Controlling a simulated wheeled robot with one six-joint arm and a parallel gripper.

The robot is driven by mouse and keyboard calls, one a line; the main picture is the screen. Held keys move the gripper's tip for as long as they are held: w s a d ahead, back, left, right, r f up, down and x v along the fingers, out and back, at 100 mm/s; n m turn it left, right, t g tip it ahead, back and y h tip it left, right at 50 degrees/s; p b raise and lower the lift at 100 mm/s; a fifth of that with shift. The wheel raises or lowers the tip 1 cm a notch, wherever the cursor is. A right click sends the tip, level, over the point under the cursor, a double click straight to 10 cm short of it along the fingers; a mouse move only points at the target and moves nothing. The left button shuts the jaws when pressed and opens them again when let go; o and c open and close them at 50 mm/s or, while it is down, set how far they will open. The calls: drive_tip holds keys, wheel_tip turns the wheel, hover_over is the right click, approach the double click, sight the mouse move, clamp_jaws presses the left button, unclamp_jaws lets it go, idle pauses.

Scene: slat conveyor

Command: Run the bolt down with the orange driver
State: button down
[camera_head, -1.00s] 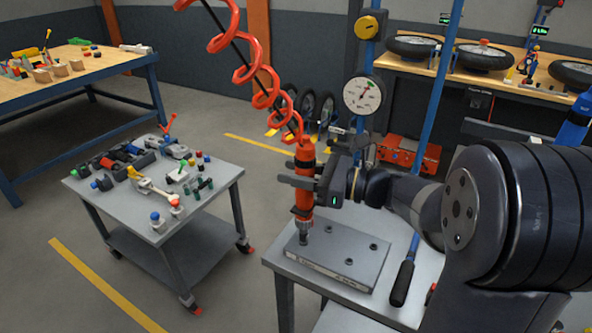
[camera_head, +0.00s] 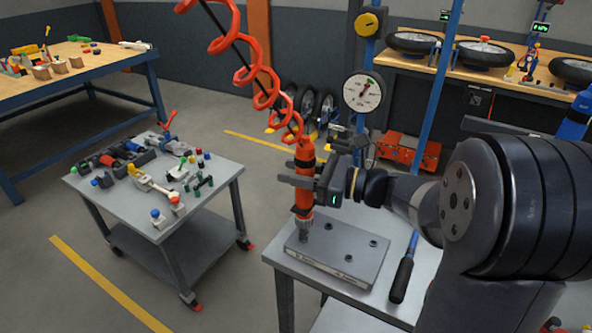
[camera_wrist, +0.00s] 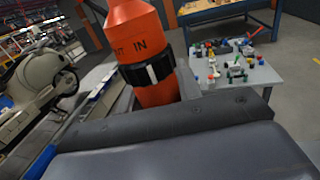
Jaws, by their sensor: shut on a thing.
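The orange driver (camera_head: 304,182) hangs upright from a red coiled hose (camera_head: 266,88). My gripper (camera_head: 305,182) is shut around its body. The driver's grey tip (camera_head: 304,237) points down at the back left corner of a grey plate (camera_head: 350,264) on a small bench. The bolt under the tip is hidden, and I cannot tell whether the tip touches it. Other dark bolts, such as one at the plate's front (camera_head: 348,258), show on the plate. In the wrist view the driver's orange body (camera_wrist: 145,50) with a black and white collar stands beyond the jaws.
A dark-handled tool (camera_head: 402,277) lies on the bench right of the plate. A round dial gauge (camera_head: 363,92) stands on a blue post behind. A grey cart (camera_head: 222,177) with several small tools is at left, with open floor between.

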sight(312, 143)
drive_tip(key=shift+r+p, duration=0.8)
drive_tip(key=shift+p, duration=0.35)
idle(1.0)
wheel_tip(312, 143, up, 6)
drive_tip(key=p, duration=0.5)
drive_tip(key=shift+f, duration=0.25)
drive_tip(key=shift+s+f, duration=0.1)
idle(0.7)
